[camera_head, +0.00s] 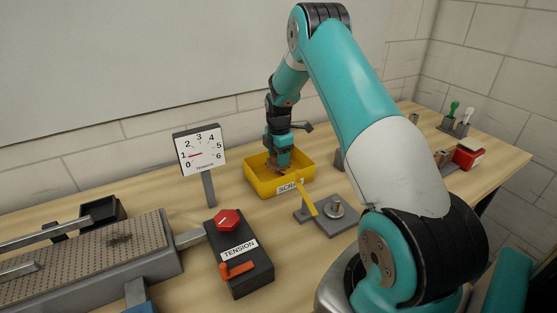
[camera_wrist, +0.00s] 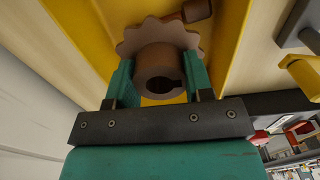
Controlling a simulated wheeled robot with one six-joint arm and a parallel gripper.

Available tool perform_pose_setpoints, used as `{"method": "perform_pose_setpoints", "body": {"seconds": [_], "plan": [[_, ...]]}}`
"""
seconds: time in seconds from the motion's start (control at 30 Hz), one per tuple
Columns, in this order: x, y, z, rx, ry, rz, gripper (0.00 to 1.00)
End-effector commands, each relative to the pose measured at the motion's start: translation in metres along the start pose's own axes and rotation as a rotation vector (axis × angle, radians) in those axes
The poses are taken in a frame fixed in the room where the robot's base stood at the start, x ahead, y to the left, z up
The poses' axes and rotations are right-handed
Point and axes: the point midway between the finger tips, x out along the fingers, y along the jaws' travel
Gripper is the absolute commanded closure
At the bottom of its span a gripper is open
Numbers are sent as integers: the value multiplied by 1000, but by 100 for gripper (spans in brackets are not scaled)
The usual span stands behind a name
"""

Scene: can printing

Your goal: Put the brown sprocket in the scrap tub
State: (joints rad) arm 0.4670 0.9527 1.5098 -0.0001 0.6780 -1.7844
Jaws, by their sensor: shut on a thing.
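The brown sprocket (camera_wrist: 159,72) shows in the wrist view, with a toothed flange and a round hub with a keyed bore. My gripper (camera_wrist: 157,84) is shut on its hub, one green finger on each side. The yellow scrap tub (camera_wrist: 225,40) lies behind the sprocket in this view. In the head view, my gripper (camera_head: 281,164) is down at the scrap tub (camera_head: 265,188), within its rim. The sprocket is mostly hidden there by the gripper. Whether it touches the tub floor, I cannot tell.
Another brown part (camera_wrist: 197,11) lies in the tub beyond the sprocket. A dial gauge (camera_head: 201,152) stands left of the tub. A tension box (camera_head: 237,252) with a red knob and orange lever is in front. A grey plate with a yellow lever (camera_head: 325,217) is at the tub's right.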

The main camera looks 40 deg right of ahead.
Motion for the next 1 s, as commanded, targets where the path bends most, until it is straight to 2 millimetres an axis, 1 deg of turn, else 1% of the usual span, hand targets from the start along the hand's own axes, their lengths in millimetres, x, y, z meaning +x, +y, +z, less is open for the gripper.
{"method": "perform_pose_setpoints", "body": {"seconds": [0.1, 0.17, 0.37, 0.63, 0.67, 0.7, 0.73, 0.77, 1.0], "plan": [[17, -1, 0, 0, 1, -4, 79], [22, -1, 0, 1, 1, -3, 79], [23, 0, 0, 1, 0, 0, 79], [31, 0, 0, 0, 0, 0, 79], [30, 0, 0, 0, 0, 0, 48], [30, 0, 0, 0, 0, 0, 39], [30, 0, 0, 0, 0, -1, 32], [30, 0, 0, 0, 0, -1, 27], [29, 0, 0, 0, 0, -1, 27]]}}
